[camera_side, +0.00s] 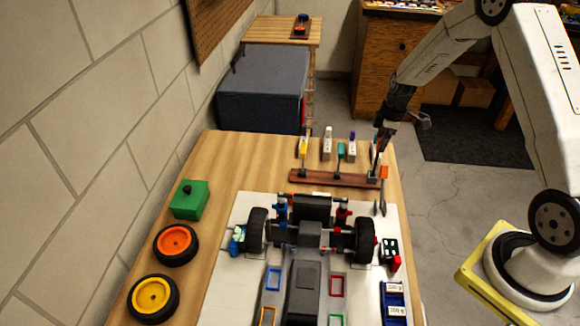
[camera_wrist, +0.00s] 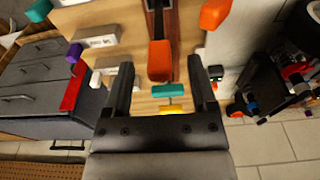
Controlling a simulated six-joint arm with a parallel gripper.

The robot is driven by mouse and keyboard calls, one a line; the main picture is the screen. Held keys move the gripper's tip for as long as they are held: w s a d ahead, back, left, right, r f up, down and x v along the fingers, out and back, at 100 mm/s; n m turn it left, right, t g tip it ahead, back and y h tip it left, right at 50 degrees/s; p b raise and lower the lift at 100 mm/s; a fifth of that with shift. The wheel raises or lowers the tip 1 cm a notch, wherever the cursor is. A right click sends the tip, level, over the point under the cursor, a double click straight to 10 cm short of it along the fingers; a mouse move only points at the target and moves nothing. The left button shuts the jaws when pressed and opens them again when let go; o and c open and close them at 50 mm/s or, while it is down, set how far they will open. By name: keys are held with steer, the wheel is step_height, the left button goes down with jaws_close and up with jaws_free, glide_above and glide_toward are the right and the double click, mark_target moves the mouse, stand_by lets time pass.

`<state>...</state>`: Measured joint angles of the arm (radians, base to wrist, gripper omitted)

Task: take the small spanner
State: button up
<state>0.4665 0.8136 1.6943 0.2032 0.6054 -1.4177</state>
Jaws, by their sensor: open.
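I cannot pick out the small spanner with certainty. In the side view, slim grey metal tools (camera_side: 380,207) stand at the right end of the wooden tool rack (camera_side: 318,176), below an orange handle (camera_side: 384,172); their shape is too small to read. My gripper (camera_side: 380,150) is open, points down and is just above that right end. In the wrist view my gripper (camera_wrist: 162,65) has both fingers apart. An orange handle (camera_wrist: 160,60) shows between the fingertips, with a teal handle (camera_wrist: 168,90) and a yellow one (camera_wrist: 172,109) beyond. Nothing is visibly held.
More coloured handles, including a teal one (camera_side: 341,149), stand along the rack. A partly built car chassis (camera_side: 305,280) lies on a white mat (camera_side: 218,285) in front. Wheels (camera_side: 174,243) and a green box (camera_side: 189,199) are at the left. Bare tabletop (camera_side: 240,160) lies left of the rack.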

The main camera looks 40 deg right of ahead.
mark_target(376, 161)
steer(key=shift+w+a+f, duration=0.15)
steer(key=shift+f, duration=1.3)
jaws_close()
